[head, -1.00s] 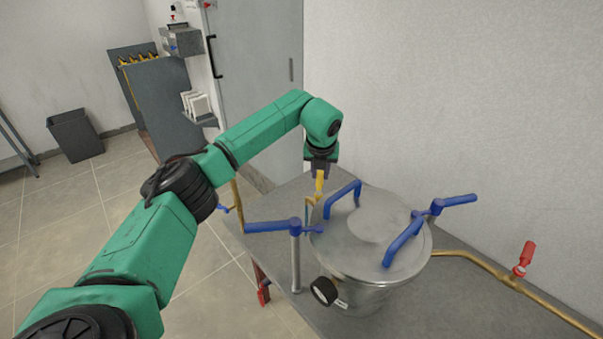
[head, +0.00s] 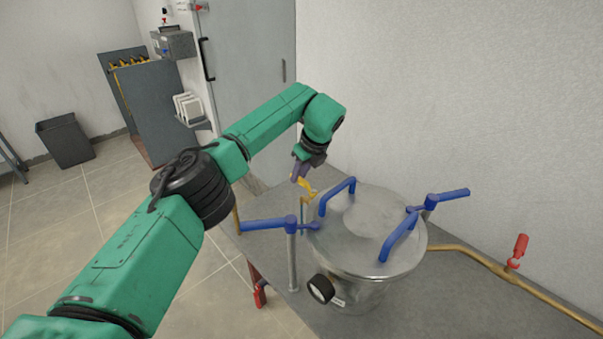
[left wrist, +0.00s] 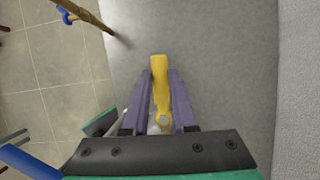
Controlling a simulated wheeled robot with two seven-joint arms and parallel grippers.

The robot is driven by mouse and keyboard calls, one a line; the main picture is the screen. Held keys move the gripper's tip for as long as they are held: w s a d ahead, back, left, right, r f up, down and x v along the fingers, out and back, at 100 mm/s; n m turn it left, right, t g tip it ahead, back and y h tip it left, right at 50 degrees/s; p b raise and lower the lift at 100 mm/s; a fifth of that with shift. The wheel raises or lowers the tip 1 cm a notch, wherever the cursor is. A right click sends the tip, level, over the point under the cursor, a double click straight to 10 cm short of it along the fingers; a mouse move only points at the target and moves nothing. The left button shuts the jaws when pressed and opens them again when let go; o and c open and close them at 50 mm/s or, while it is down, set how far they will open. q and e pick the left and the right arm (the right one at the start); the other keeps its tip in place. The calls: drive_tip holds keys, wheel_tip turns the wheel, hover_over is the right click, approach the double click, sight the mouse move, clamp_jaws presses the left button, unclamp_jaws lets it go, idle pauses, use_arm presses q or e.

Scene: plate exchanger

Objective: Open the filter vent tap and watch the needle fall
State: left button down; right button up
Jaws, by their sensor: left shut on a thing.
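The filter is a round steel pot (head: 350,262) with a lid on the grey bench. The vent tap has a yellow lever (head: 306,186) at the far left side of the pot; it also shows in the left wrist view (left wrist: 159,85). My left gripper (head: 300,176) is shut on the yellow lever, one finger on each side (left wrist: 160,100). The lever lies tilted in the head view. The gauge (head: 320,289) is on the pot's front left, turned aside, and I cannot read its needle. My right gripper is not in view.
Blue lid handles (head: 337,195) and blue clamp arms (head: 268,225) stand up around the lid, close to my left gripper. A brass pipe with a red tap (head: 517,251) runs along the bench at right. A wall is behind.

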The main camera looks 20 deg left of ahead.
use_arm(q)
drive_tip(key=shift+s+a+n, duration=0.1)
drive_tip(key=shift+n, duration=0.3)
drive_tip(key=c, duration=0.7)
unclamp_jaws()
drive_tip(key=shift+r, duration=0.1)
drive_tip(key=b+v, duration=0.1)
drive_tip(key=v, duration=1.3)
drive_tip(key=shift+d+r+b, duration=0.2)
drive_tip(key=shift+d+b, duration=0.15)
